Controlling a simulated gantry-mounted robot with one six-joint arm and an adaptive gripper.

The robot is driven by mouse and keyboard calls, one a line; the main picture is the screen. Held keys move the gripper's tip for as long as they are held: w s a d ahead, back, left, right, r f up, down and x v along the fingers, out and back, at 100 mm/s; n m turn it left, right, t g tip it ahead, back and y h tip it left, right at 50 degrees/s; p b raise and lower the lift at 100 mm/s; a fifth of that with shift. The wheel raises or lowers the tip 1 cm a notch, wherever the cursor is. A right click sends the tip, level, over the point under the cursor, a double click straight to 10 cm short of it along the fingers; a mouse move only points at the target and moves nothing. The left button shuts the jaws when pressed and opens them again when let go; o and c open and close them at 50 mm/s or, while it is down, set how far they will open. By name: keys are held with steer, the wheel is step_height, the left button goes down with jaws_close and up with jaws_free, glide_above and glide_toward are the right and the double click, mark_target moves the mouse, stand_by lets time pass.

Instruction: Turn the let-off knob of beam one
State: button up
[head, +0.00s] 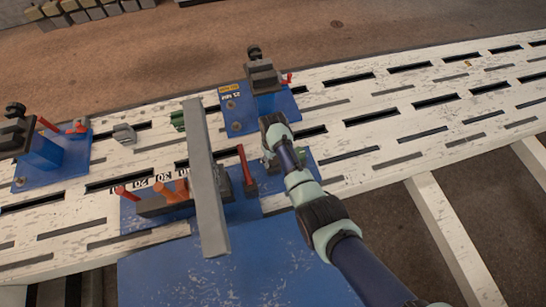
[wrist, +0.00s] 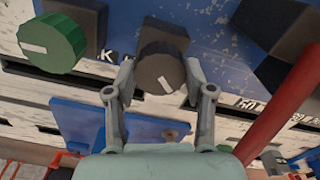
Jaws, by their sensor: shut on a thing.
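A dark round knob (wrist: 158,64) with a white index mark sits between the two fingers of my gripper (wrist: 160,82) in the wrist view. The fingers are shut on its sides. The white mark points toward lower right. In the head view my gripper (head: 270,150) is down at the blue plate right of the red lever, and the knob is hidden behind it. I cannot read which beam the held knob belongs to.
A red lever (head: 246,166) stands close left of my gripper; it also shows in the wrist view (wrist: 284,104). A long grey bar (head: 206,180) crosses the blue plate. Blue brackets with clamps (head: 262,88) stand behind. The slotted white bench (head: 410,110) is clear on the right.

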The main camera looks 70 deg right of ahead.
mark_target(273, 160)
steer(key=shift+n, duration=0.3)
steer(key=shift+r+n+p, duration=0.1)
steer(key=shift+n+p, duration=0.75)
steer(key=shift+n, duration=0.35)
steer(key=shift+n+p, duration=0.55)
steer(key=shift+n, duration=1.65)
steer(key=o, duration=1.2)
steer(key=shift+c, duration=0.2)
step_height(273, 160, up, 12)
